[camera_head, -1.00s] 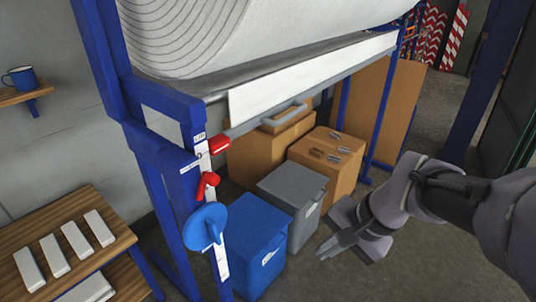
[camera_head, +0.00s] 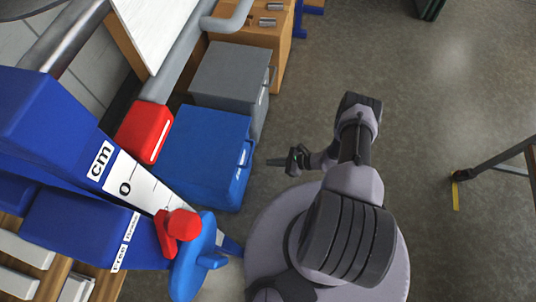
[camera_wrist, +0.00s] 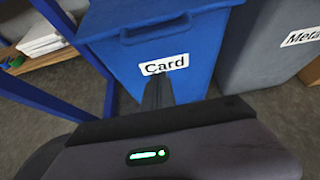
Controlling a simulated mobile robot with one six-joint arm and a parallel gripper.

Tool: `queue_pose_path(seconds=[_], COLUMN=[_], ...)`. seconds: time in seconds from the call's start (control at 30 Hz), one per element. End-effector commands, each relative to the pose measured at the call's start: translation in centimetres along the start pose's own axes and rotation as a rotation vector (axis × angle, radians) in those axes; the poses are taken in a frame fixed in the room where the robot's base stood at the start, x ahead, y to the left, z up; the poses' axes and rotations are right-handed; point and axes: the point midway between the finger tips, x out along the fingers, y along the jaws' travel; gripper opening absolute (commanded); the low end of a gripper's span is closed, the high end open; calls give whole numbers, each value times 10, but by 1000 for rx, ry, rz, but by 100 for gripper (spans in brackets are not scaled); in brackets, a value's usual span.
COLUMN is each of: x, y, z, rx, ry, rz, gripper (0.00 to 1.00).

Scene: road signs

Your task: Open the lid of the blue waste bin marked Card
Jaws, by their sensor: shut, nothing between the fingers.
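The blue waste bin (camera_head: 205,150) stands on the floor left of my arm in the head view, its lid down. In the wrist view the blue bin (camera_wrist: 205,60) fills the upper middle, with a white label reading Card (camera_wrist: 164,64) on its front. A handle lip (camera_wrist: 160,30) runs along the lid's front edge, above the label. My gripper (camera_head: 272,162) is shut and empty, pointing at the bin's front from the right, a short gap away. In the wrist view my gripper's dark fingers (camera_wrist: 158,92) point at the area just below the label.
A grey bin (camera_head: 230,75) marked Metal stands right beside the blue one. A blue frame with a red block (camera_head: 145,130), a ruler strip and a blue handwheel (camera_head: 195,262) is close at the left. Open floor (camera_head: 430,90) lies to the right.

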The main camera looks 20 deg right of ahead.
Motion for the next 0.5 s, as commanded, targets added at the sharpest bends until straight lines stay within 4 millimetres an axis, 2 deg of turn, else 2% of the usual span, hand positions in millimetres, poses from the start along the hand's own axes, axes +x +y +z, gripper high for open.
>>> queue_pose_path(seconds=[0.03, 0.3, 0.4, 0.5], x=[14, 73, 63, 59], y=[1, 2, 0, 0], z=[-4, -4, 18, 29], rx=[-2, -3, -1, -1], ry=[0, 0, 1, 1], rz=[4, 6, 3, 3], gripper=[0, 0, 0, 0])
